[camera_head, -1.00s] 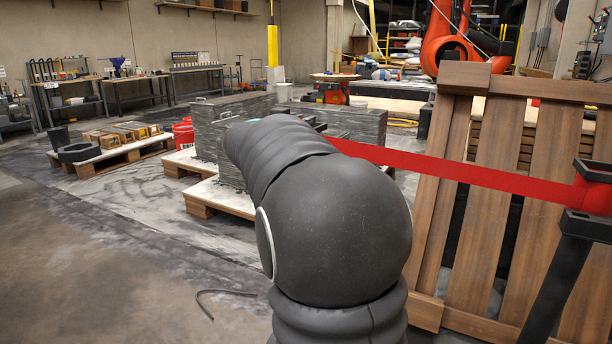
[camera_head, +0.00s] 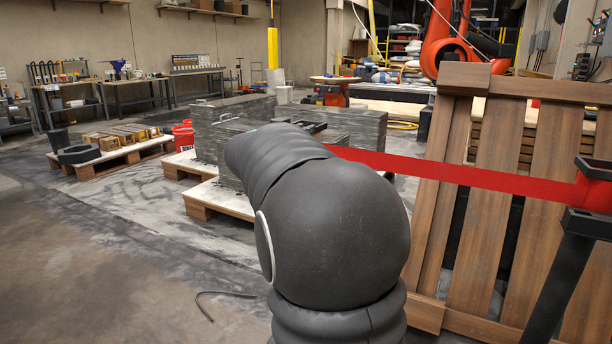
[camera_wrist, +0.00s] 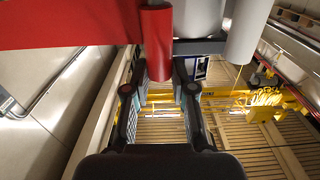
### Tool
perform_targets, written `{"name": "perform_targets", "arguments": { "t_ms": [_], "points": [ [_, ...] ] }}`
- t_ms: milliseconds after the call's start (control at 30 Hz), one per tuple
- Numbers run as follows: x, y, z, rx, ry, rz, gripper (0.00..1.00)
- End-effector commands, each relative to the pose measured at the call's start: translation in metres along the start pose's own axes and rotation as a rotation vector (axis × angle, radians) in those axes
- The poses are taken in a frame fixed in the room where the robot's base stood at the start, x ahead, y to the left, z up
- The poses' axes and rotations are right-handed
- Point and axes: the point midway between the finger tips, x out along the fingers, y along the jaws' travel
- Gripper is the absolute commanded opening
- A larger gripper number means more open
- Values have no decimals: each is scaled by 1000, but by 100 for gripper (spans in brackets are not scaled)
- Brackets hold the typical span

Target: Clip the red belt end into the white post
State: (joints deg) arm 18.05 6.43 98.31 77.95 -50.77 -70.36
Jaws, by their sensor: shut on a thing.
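The red belt (camera_head: 460,172) runs left from a red belt head (camera_head: 595,190) on a black stand at the right to behind my arm. In the wrist view the belt (camera_wrist: 60,25) comes in from the left to its red end piece (camera_wrist: 157,45). My gripper (camera_wrist: 158,85) is shut on this end piece, which sits between the fingertips. A white post (camera_wrist: 200,18) with a dark bracket below it is close beside the red end, on its right. I cannot tell whether they touch. In the head view my arm hides the belt end and most of the gripper.
A second white cylinder (camera_wrist: 248,30) is right of the post in the wrist view. A wooden slatted panel (camera_head: 480,200) stands behind the belt. Grey blocks (camera_head: 230,130) on a pallet lie beyond my arm. Open floor (camera_head: 110,260) is at the left.

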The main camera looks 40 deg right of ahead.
Motion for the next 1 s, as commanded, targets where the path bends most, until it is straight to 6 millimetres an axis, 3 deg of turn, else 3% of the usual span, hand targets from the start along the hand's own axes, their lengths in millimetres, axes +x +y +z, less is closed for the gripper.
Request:
{"name": "perform_targets", "arguments": {
  "t_ms": [600,633,733,1000],
  "points": [
    [0,0,16,0,0,-1,0],
    [0,0,16,0,0,-1,27],
    [0,0,16,0,0,0,52],
    [0,0,16,0,0,0,54]
  ]
}}
